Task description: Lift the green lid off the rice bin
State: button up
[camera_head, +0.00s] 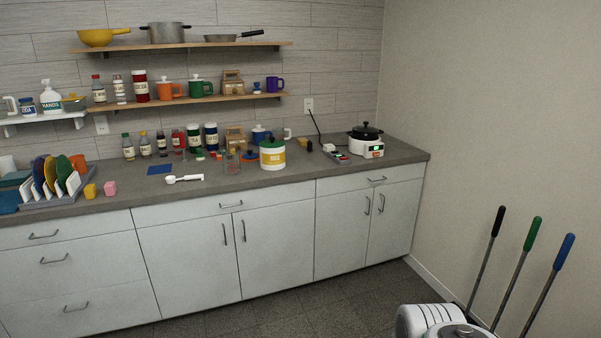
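The rice bin (272,158) is most likely the round white tub with a yellow label on the counter, right of the middle. A green lid (272,142) sits on its top. The tub stands upright near the front half of the counter. My gripper is not in view, so its place relative to the lid does not show. Nothing touches the lid from above.
A rice cooker (367,143) with a black-lidded pot stands at the right. A white scoop (185,178) lies at left. Wooden shelves (225,98) hang above the counter (330,169).

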aim_at(272, 143)
jog(key=i, duration=3.85)
jog(key=u, duration=2.5)
